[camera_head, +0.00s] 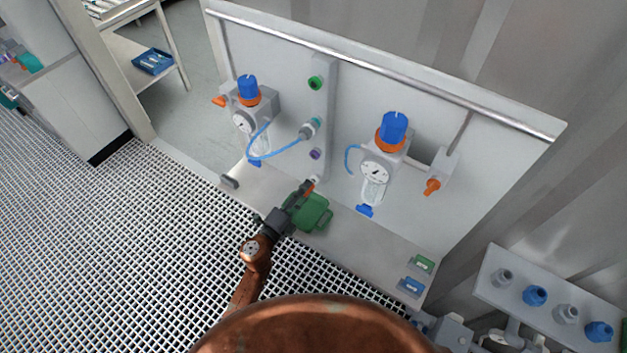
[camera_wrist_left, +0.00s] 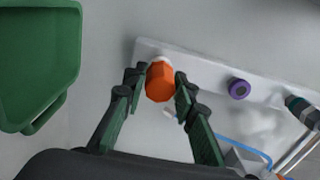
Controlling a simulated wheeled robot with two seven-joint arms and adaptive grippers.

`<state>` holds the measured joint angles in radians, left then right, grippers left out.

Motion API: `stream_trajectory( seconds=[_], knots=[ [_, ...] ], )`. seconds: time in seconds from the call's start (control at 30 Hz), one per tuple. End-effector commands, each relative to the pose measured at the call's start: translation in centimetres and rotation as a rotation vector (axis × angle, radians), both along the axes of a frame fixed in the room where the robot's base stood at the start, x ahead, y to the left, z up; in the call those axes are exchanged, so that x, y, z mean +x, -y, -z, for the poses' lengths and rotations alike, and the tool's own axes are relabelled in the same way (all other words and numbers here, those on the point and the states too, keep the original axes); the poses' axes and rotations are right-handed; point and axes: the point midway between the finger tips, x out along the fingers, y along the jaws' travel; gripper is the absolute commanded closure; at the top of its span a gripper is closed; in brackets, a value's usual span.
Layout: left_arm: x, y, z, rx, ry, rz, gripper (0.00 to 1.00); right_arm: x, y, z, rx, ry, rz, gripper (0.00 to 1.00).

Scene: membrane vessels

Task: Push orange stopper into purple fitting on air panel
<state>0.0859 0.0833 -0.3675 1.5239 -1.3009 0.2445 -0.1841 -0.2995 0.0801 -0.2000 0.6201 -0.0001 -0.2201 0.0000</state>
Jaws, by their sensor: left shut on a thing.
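My left gripper (camera_head: 306,188) is shut on the orange stopper (camera_head: 310,184), close to the lower end of the air panel's upright strip. In the left wrist view, the stopper (camera_wrist_left: 160,84) sits between the fingertips (camera_wrist_left: 160,88), in line with a pale round fitting behind it. I cannot tell whether the two touch. The purple fitting (camera_head: 315,154) is a ring on the strip, just above the stopper in the head view. In the wrist view, the purple fitting (camera_wrist_left: 239,89) lies to the right of the stopper, apart from it, its opening unobstructed. My right gripper is not in view.
A green container (camera_head: 315,212) stands beside my left gripper, on the ledge below the panel. A teal fitting (camera_head: 315,122) with a blue hose and a green fitting (camera_head: 315,83) sit higher on the strip. Regulators with blue knobs (camera_head: 247,88) (camera_head: 393,127) flank it.

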Motion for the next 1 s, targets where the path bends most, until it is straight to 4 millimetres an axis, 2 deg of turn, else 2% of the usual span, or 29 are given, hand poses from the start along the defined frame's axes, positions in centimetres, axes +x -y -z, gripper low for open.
stream_trajectory(
  seconds=[1.0],
  knots=[
    [-3.2, -2.3, 0.0, 0.002, 0.001, 0.001, 1.00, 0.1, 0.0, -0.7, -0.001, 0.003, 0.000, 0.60]
  ],
)
